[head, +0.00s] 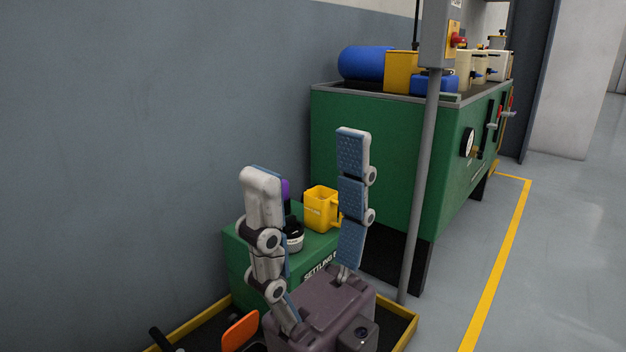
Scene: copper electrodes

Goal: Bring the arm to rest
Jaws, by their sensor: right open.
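My right gripper (307,155) stands in the lower middle of the head view with its fingers pointing up. Its grey segmented fingers with blue pads are spread wide apart, and nothing is between them. It is open. The fingers appear in front of a green box (236,262) marked "SETTLING" and partly cover it. I cannot tell how far the gripper is from the box. My left gripper is not in view.
A yellow jug (318,210) and a dark container (295,240) are on the green box, within a yellow-rimmed tray (200,322). A grey post (420,190) and a large green tank (385,160) stand right of the gripper. Floor (565,270) at right is clear.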

